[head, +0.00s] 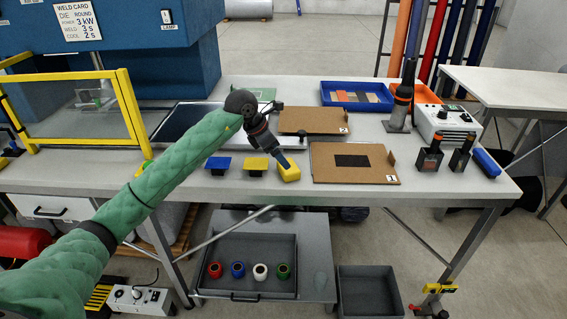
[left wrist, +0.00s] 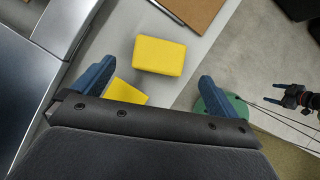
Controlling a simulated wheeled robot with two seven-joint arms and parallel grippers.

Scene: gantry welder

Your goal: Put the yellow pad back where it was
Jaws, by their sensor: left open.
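The yellow pad (head: 289,173) is a thick yellow block near the front edge of the table, right of two small low stands. It also shows in the left wrist view (left wrist: 160,56), just beyond the fingertips. My left gripper (head: 284,162) is open above it, with its blue fingers spread in the left wrist view (left wrist: 153,83) and nothing between them. A flat yellow-topped stand (head: 256,163) is just left of the pad, with a blue-topped one (head: 218,163) beside it. A dark gripper-like part (left wrist: 297,97) shows at the right of the left wrist view, perhaps my right gripper.
A cardboard tray with a black patch (head: 352,161) lies right of the pad, another (head: 300,121) behind it. A dark panel (head: 184,120) is at left, beside a yellow-framed guard (head: 85,108). Black tools (head: 429,157) stand at right. The table edge is close in front.

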